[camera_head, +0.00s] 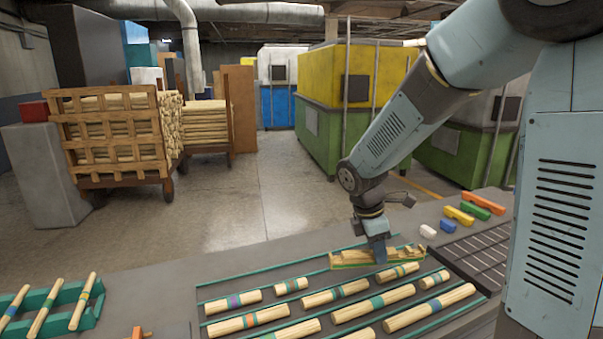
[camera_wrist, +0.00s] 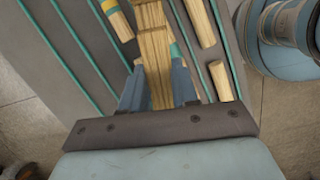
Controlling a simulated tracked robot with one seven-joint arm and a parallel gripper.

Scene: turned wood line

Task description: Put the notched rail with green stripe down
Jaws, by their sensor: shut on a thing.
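The notched wooden rail (camera_head: 350,259) has notches along its top and a green stripe low on its side. My gripper (camera_head: 378,258) is shut around its middle, fingers pointing down. The rail is roughly level, over the far edge of the table's slatted area; whether it touches the surface is unclear. In the wrist view the rail (camera_wrist: 155,62) sits between the two blue fingers of my gripper (camera_wrist: 157,92), and its stripe is not clearly seen there.
Striped wooden rods (camera_head: 372,302) lie in rows between green strips just in front of the rail. A green rack (camera_head: 60,302) with rods stands at left. Coloured blocks (camera_head: 459,215) lie at right, beside a dark grooved tray (camera_head: 470,256). Bare grey table (camera_head: 250,262) shows left of the rail.

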